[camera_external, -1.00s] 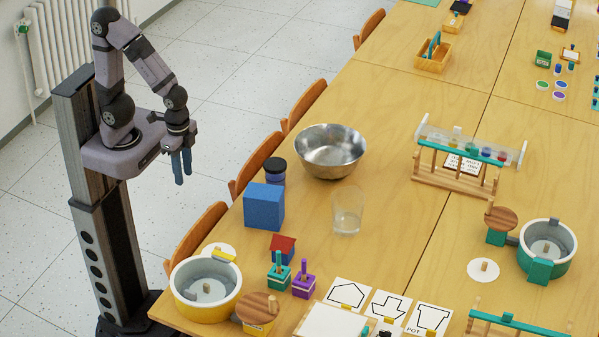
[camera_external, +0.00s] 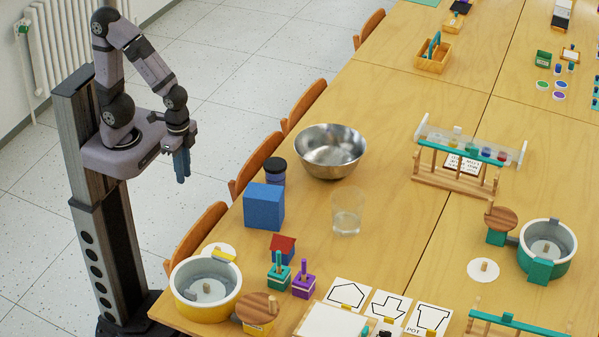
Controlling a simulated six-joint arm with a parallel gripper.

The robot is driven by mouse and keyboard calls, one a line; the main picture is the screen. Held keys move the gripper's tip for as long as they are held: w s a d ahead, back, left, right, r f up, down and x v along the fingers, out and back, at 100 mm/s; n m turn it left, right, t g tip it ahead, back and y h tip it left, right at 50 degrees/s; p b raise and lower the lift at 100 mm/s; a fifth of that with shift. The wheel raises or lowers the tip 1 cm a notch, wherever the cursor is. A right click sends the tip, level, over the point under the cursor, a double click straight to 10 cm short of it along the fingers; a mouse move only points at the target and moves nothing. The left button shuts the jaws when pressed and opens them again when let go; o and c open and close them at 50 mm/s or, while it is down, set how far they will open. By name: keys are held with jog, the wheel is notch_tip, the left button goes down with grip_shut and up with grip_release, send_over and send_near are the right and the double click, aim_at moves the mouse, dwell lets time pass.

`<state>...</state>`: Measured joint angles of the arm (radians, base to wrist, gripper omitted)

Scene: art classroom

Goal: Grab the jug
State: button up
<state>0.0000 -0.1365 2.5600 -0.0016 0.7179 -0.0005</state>
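A clear glass vessel (camera_external: 347,212), the only thing here that looks like a jug, stands upright on the wooden table. It is right of the blue box and in front of the metal bowl. I cannot make out a handle or spout. My gripper (camera_external: 182,165) hangs with its blue fingers pointing down, left of the table and far from the glass vessel. The fingers look close together or overlapping from this side, so the gap between them cannot be judged. Nothing is seen held in them.
A metal bowl (camera_external: 330,152), a blue box (camera_external: 264,207) and a dark-lidded jar (camera_external: 275,171) stand near the glass vessel. A small red-roofed block (camera_external: 283,247) and colored peg pieces are in front. Bare table lies right of the vessel.

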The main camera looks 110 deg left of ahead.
jog(key=n+t+b, duration=0.9)
jog(key=n+b, duration=0.3)
jog(key=n, duration=2.3)
send_over(338, 237)
jog(key=s, duration=0.5)
notch_tip(338, 237, down, 10)
jog(key=shift+p+x, duration=0.3)
jog(key=shift+x, duration=3.25)
jog(key=shift+s+a+f, duration=0.15)
jog(key=shift+f, duration=0.05)
grip_shut()
